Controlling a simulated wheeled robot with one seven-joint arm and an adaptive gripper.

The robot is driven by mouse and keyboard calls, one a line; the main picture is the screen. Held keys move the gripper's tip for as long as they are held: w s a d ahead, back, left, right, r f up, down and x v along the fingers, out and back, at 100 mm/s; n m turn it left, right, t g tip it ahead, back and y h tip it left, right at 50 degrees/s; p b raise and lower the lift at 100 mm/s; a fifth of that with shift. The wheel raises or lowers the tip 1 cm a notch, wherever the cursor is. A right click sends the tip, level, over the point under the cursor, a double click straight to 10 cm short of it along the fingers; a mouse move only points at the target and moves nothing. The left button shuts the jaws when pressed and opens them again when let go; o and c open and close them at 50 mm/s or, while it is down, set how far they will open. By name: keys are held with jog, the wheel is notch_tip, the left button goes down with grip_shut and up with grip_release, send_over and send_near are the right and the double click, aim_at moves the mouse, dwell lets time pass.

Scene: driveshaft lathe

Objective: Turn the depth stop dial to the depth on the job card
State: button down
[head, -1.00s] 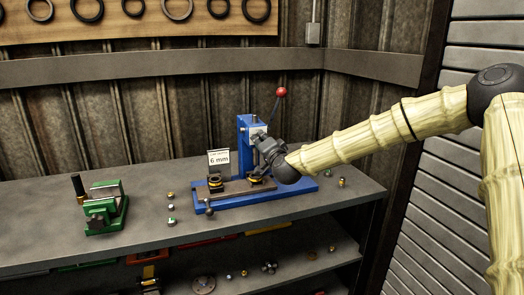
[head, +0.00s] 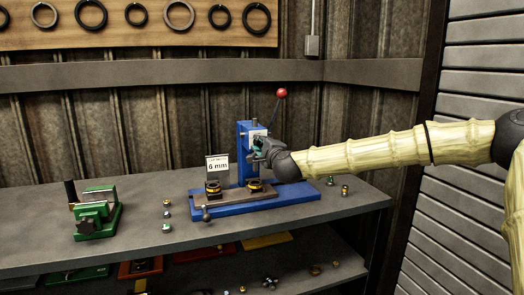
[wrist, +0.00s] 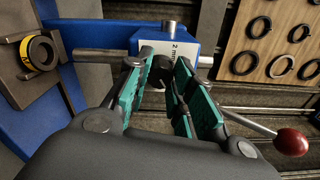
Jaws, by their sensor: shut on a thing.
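The job card (head: 217,168) stands on the blue press and reads 6 mm. My gripper (head: 258,144) is at the front of the press column (head: 243,170). In the wrist view, my gripper (wrist: 160,82) is shut around a dark round knob, the depth stop dial (wrist: 161,68), with the green finger pads on either side. Most of the dial is hidden by the fingers. Behind it, a pale face on the press head (wrist: 178,50) shows a reading of 2 mm, partly close to the fingers.
The press lever with a red ball (wrist: 291,141) sticks out near my gripper. A sliding plate (head: 236,193) carries two ringed seats. A green vise (head: 96,212) stands at left. Small loose parts lie on the bench (head: 140,237), and a wall is behind.

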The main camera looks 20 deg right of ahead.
jog(key=shift+d+m, duration=0.15)
jog(key=shift+m, duration=0.15)
jog(key=shift+f, duration=0.1)
jog(key=c, duration=1.2)
grip_release()
jog(key=shift+d, duration=0.1)
jog(key=s, duration=1.2)
